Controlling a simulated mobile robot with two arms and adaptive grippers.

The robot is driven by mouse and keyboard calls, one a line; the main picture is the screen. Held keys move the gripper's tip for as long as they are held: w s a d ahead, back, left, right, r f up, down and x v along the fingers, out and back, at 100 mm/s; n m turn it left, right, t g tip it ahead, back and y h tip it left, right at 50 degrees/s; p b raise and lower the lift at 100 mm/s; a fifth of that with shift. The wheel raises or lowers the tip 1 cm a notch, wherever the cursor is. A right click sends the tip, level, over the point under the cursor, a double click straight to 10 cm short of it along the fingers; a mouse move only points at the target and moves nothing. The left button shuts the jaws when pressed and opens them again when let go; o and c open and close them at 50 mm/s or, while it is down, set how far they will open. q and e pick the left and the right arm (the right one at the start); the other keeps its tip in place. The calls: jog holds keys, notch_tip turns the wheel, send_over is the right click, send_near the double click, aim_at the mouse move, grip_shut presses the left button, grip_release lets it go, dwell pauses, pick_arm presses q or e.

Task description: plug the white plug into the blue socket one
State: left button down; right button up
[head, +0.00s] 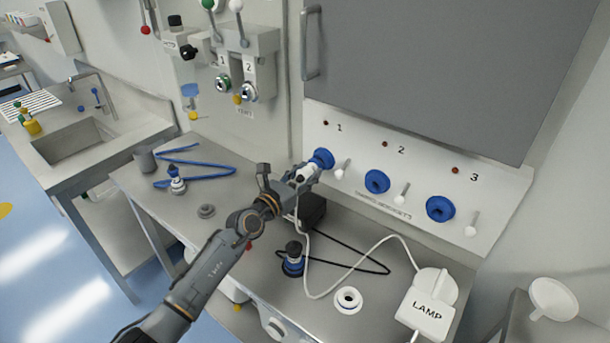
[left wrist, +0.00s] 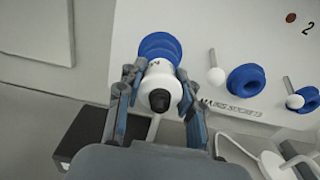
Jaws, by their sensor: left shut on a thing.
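My left gripper (head: 296,179) is shut on the white plug (head: 306,173), right in front of blue socket one (head: 323,157) on the white panel. In the left wrist view the fingers (left wrist: 156,98) flank the white plug (left wrist: 160,84), whose dark cable end faces the camera. Blue socket one (left wrist: 160,44) shows directly behind the plug and is partly covered by it. The plug is lined up with the socket and close to it or touching; I cannot tell whether it is inside. My right gripper is not in view.
Blue sockets two (head: 377,181) and three (head: 440,208) lie to the right, with white levers between. A white cable runs to the lamp box (head: 427,317). A black-and-blue plug (head: 293,259), a white ring (head: 347,299) and a black box (head: 313,208) are on the bench.

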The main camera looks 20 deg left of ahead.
pick_arm(q)
jog(key=shift+x, duration=0.75)
jog(key=shift+r, duration=0.15)
dwell(0.6)
jog(key=c, duration=1.1)
grip_release()
jog(key=o, duration=0.3)
jog(key=shift+w+d, duration=0.1)
jog(key=shift+w, duration=0.05)
jog(key=v, duration=1.2)
